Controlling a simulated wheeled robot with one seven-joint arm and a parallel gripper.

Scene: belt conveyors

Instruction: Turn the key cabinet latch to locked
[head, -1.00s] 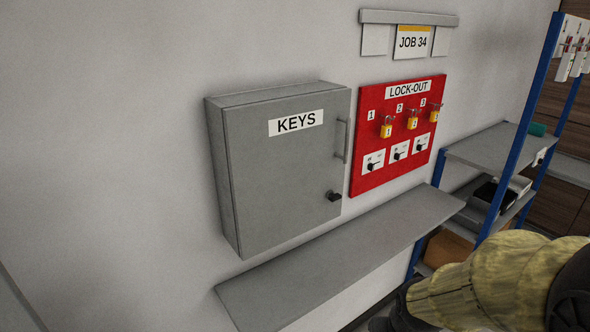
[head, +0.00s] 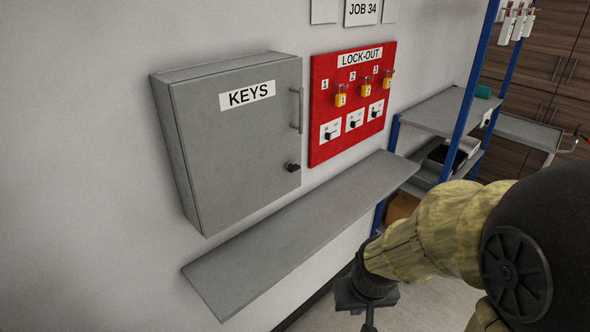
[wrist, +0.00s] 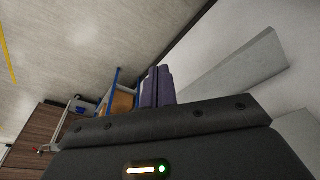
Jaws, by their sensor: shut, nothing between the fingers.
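The grey key cabinet (head: 235,150), labelled KEYS, hangs on the wall with its door closed. Its black latch (head: 292,167) sits low on the right side of the door, below the bar handle (head: 297,110). The latch is too small to read its exact setting. My gripper (wrist: 158,86) is shut and empty in the wrist view, its fingers together. In the head view my arm is at the lower right, with its end (head: 368,322) low at the bottom, well below and right of the latch, touching nothing I can see.
A grey shelf (head: 300,232) juts from the wall below the cabinet. A red lock-out board (head: 322,105) with yellow padlocks hangs right of it. A blue-framed rack (head: 463,90) with grey shelves stands further right. Open floor (head: 420,308) lies below the shelf.

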